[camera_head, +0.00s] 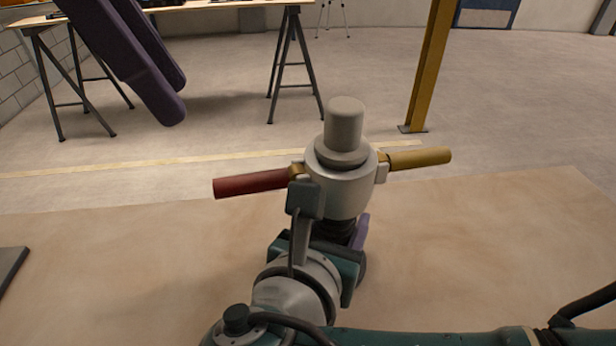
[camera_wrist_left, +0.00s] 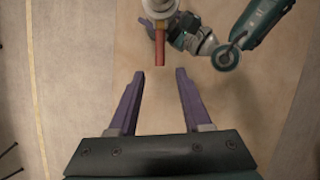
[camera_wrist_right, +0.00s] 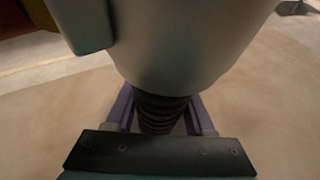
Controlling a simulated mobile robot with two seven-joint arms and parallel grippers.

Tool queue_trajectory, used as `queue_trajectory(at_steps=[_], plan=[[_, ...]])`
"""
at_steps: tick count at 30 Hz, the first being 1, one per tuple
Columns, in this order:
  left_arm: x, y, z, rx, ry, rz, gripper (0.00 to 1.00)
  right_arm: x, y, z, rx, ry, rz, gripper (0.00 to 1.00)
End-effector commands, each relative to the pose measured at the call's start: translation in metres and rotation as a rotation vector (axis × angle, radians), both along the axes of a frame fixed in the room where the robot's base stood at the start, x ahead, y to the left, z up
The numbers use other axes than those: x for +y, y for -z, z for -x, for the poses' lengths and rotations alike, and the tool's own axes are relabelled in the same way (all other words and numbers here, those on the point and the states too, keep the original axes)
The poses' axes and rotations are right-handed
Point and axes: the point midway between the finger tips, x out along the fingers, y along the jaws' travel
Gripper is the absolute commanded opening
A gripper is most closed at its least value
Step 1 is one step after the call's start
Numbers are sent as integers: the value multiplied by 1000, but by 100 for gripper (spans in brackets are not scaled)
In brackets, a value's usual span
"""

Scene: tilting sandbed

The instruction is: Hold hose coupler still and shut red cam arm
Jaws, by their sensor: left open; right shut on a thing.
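The pale grey hose coupler (camera_head: 338,192) stands upright in the middle of the head view, with a grey cylindrical plug (camera_head: 344,125) in its top. The red cam arm (camera_head: 250,183) sticks out to the left, roughly level. A yellow cam arm (camera_head: 420,158) sticks out to the right. My right gripper (camera_wrist_right: 160,105) is shut on the black ribbed hose (camera_wrist_right: 162,116) just below the coupler. My left gripper (camera_head: 174,98) is open and empty, up and left of the red arm. In the left wrist view, the red arm's end (camera_wrist_left: 159,55) lies just ahead of and between the fingertips.
A tan surface (camera_head: 130,260) lies below the coupler. Behind are a trestle table (camera_head: 200,6), a yellow post (camera_head: 430,70) and a tripod (camera_head: 332,15), all well away. A dark flat edge (camera_head: 10,270) shows at far left. The space around both cam arms looks clear.

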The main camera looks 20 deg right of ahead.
Motion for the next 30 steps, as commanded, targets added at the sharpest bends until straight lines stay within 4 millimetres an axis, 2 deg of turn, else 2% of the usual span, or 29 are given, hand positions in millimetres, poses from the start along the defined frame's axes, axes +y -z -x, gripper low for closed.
queue_trajectory(at_steps=[1, 5, 8, 12, 18, 21, 25, 30], plan=[[0, -1, 0, -3, 6, -1, 42, 0, 0, 0, 0, 0, 0, 0], [-5, -7, 1, -55, 114, -15, 28, 0, 0, 0, 0, 0, 0, 0], [-13, -18, 4, -147, 319, -44, 16, 0, 0, 0, 0, 0, 0, 0], [-26, -37, 9, -307, 726, -124, 0, 0, 0, 0, 0, 0, 0, 0], [-35, -57, 16, -460, 1267, -263, 0, 0, 0, 0, 0, 0, 0, 0], [-37, -62, 18, -493, 1455, -317, 0, 0, 0, 0, 0, 0, 0, 0], [-37, -66, 19, -509, 1595, -357, 0, 0, 0, 0, 0, 0, 0, 0], [-38, -67, 19, -513, 1638, -367, 0, 0, 0, 0, 0, 0, 0, 0]])
